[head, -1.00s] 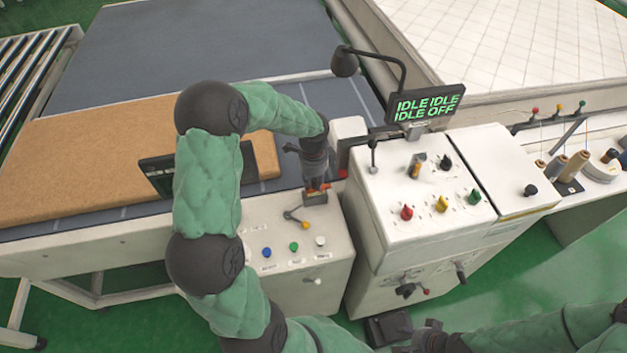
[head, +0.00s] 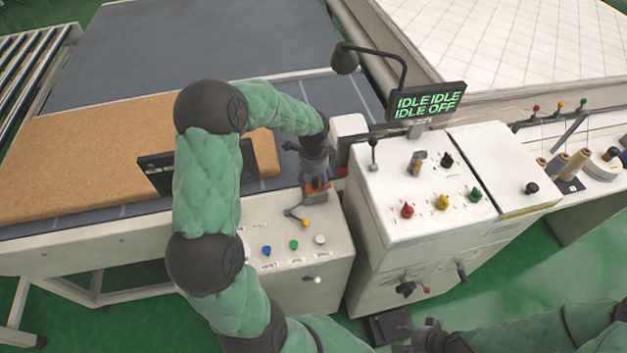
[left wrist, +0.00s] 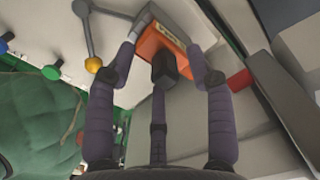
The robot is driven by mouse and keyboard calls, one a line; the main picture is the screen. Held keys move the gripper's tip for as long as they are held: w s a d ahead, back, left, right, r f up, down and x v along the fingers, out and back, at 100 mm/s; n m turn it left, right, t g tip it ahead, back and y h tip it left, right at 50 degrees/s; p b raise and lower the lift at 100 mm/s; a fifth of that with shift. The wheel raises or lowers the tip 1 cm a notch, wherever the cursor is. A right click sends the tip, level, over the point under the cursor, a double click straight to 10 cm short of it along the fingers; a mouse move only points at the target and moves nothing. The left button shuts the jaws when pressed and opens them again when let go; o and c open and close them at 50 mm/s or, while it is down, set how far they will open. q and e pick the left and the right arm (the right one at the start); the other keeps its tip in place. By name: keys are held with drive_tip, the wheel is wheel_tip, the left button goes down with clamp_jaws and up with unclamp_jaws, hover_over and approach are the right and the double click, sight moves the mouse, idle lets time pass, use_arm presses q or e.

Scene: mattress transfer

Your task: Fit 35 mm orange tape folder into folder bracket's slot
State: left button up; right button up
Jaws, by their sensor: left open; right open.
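The orange tape folder (left wrist: 165,48) with a pale label shows in the left wrist view, against a grey block that looks like the folder bracket (left wrist: 187,17). I cannot tell how deep the folder sits in the slot. In the head view the folder (head: 317,186) is a small orange patch at the top edge of the white button cabinet. My left gripper (head: 316,178) is right above it. In the left wrist view its fingers (left wrist: 168,72) are open, spread around the folder. My right gripper (head: 428,338) is low at the bottom edge, open and away from the cabinet.
A lever with an orange knob (head: 305,223) stands close to the folder. The button cabinet (head: 285,265) and the larger control cabinet (head: 385,190) stand side by side. A display (head: 428,103) reads IDLE and OFF. A tan mattress panel (head: 85,150) lies to the left.

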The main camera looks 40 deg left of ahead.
use_arm(q)
wheel_tip(320, 180, up, 12)
drive_tip(key=shift+f, duration=0.2)
drive_tip(key=shift+f, duration=0.1)
idle(0.7)
